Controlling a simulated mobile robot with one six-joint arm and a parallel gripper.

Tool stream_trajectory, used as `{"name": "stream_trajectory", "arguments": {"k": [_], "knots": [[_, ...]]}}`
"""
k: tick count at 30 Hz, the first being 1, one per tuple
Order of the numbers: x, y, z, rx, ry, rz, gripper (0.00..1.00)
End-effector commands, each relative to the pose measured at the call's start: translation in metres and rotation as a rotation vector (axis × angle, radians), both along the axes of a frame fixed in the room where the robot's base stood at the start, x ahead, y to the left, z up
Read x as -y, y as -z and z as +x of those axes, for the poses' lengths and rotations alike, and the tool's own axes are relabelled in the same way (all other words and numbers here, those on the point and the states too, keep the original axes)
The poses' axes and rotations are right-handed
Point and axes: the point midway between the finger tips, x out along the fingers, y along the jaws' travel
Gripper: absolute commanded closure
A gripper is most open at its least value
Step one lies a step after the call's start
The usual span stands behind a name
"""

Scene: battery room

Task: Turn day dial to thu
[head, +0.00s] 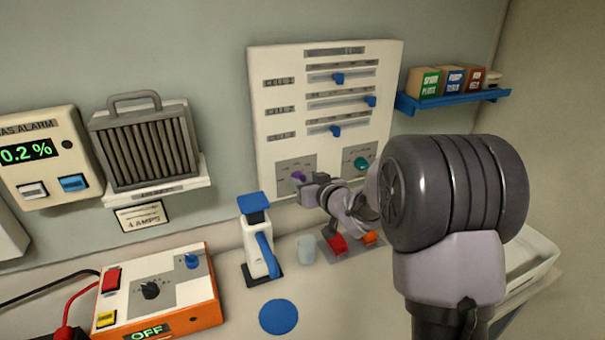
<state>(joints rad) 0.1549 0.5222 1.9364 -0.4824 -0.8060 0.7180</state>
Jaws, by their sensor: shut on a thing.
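A white wall panel (292,68) carries two dials along its bottom edge. The purple dial (298,177) is at the lower left, on a grey plate. The teal dial (361,163) is at the lower right, on its own grey plate. The lettering around both is too small to read, so I cannot tell which day is set or which dial is the day dial. My gripper (306,183) reaches in from the right and is shut on the purple dial, partly hiding it. My arm covers part of the panel's lower edge.
Three blue sliders, one of them the middle slider (370,101), sit above the dials. A blue shelf (455,101) with small boxes is at right. Below are a blue-and-white dispenser (256,240), a pale cup (306,249), a blue disc (278,317) and an orange-sided charger (200,322).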

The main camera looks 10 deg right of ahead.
Motion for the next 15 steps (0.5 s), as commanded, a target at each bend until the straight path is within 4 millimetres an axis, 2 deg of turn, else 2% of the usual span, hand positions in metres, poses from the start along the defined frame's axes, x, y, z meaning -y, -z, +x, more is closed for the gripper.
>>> {"name": "stream_trajectory", "arguments": {"k": [15], "knots": [[0.0039, 0.0007, 0.001, -0.094, 0.001, 0.477, 1.0]]}}
